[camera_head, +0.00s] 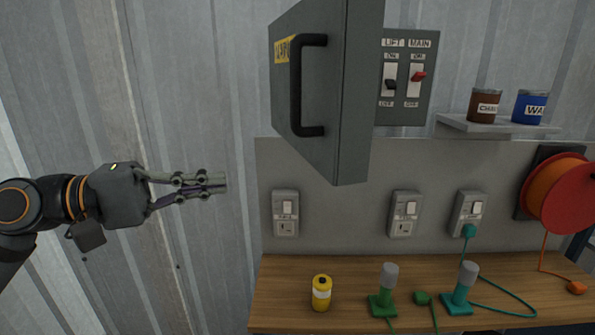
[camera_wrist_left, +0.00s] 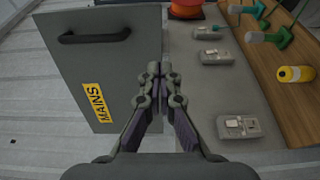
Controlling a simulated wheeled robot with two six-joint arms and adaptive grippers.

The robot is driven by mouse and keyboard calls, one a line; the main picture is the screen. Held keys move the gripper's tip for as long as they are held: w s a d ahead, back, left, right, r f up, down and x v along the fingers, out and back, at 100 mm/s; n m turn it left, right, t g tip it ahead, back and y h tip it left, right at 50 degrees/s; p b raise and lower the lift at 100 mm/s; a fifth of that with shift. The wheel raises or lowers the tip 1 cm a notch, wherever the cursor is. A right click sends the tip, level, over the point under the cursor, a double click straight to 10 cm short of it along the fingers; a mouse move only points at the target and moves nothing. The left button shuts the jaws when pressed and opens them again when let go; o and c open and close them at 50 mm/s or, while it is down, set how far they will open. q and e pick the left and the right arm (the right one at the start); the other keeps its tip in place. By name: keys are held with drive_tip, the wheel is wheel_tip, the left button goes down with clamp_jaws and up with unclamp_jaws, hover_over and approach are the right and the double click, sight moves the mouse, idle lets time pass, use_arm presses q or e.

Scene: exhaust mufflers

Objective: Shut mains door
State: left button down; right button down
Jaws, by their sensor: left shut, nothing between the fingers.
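The mains door (camera_head: 347,100) is a grey panel that stands open, swung out from the wall on its left side. It has a black bar handle (camera_head: 309,85) and a yellow label, partly hidden by the handle in the head view. In the left wrist view the door (camera_wrist_left: 135,60) shows its outer face with the handle (camera_wrist_left: 94,36) and the MAINS label (camera_wrist_left: 97,102). Behind it is the switch panel (camera_head: 405,110) with LIFT and MAIN switches. My left gripper (camera_head: 222,182) is shut and empty, left of and below the door, apart from it. My right gripper is not in view.
A wooden bench (camera_head: 350,265) holds a yellow canister (camera_head: 321,293) and green and teal plug-in tools. Several sockets are on the wall above it. A shelf (camera_head: 490,126) carries two cans. A red cable reel (camera_head: 560,195) hangs at right. Space left of the door is clear.

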use_arm(q)
drive_tip(key=p, duration=0.5)
approach(318, 169)
drive_tip(key=p+x, duration=0.2)
drive_tip(key=x, duration=0.3)
drive_tip(key=shift+r+p, duration=0.2)
drive_tip(key=shift+p, duration=0.1)
drive_tip(key=shift+f+x, duration=0.2)
drive_tip(key=shift+x, duration=0.75)
